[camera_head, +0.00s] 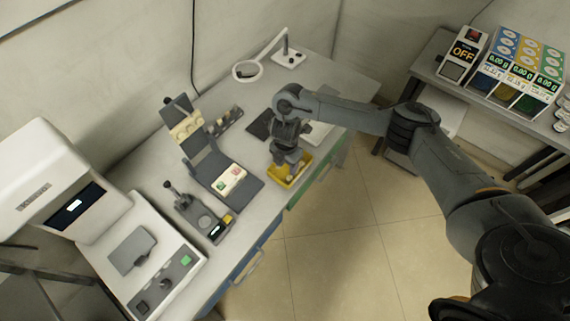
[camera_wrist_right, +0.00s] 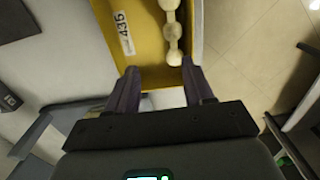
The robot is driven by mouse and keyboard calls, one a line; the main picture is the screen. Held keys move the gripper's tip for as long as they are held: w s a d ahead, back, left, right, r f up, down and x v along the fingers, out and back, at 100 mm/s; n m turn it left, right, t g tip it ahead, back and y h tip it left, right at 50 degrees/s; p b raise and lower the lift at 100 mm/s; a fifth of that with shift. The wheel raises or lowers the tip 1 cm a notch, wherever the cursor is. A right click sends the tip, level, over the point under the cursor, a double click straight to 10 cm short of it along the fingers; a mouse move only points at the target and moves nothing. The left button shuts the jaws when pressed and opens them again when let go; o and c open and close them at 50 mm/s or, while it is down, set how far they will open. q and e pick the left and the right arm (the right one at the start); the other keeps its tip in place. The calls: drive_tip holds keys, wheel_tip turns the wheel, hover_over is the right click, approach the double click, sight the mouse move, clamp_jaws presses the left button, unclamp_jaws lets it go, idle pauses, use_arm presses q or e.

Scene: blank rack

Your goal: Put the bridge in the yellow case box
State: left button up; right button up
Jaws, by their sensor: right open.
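The yellow case box (camera_head: 289,184) stands at the front edge of the bench in the head view. My right gripper (camera_head: 285,164) is over the box, pointing down. In the wrist view its two fingers (camera_wrist_right: 160,82) are apart, with nothing between them, at the near end of the box. My left gripper is not in view.
A black hinged stand (camera_head: 208,166) and a small dark device (camera_head: 205,221) are left of the box. A white machine (camera_head: 135,255) fills the lower left. A ring lamp (camera_head: 248,71) stands at the back. A side table on the right holds a scale display (camera_head: 463,52) and coloured bins.

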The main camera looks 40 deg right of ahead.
sight(286, 173)
wheel_tip(286, 173, up, 6)
drive_tip(key=p, duration=0.2)
drive_tip(key=s+a+f+n+t+y, duration=0.1)
drive_tip(key=a+f+t+y, duration=0.1)
drive_tip(key=a, duration=0.8)
drive_tip(key=s+a+f+t+y, duration=0.1)
drive_tip(key=a+f, duration=0.1)
drive_tip(key=a, duration=0.9)
drive_tip(key=s+a+r+m+t+y, duration=0.1)
drive_tip(key=s+a+r+m+t, duration=0.1)
drive_tip(key=a, duration=0.3)
drive_tip(key=s+a+r+m+t+y, duration=0.1)
drive_tip(key=s+a+r+m, duration=0.1)
drive_tip(key=a+r, duration=0.15)
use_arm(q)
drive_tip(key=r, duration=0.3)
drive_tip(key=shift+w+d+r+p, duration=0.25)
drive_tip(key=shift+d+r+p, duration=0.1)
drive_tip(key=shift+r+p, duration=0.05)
use_arm(e)
drive_tip(key=s+d+m+g+h, duration=0.2)
drive_tip(key=s+d+m+h, duration=0.2)
drive_tip(key=s+d+m, duration=1.1)
drive_tip(key=s+d, duration=0.1)
drive_tip(key=d, duration=0.2)
drive_tip(key=shift+s+r+h, duration=0.15)
drive_tip(key=shift+r+h, duration=0.15)
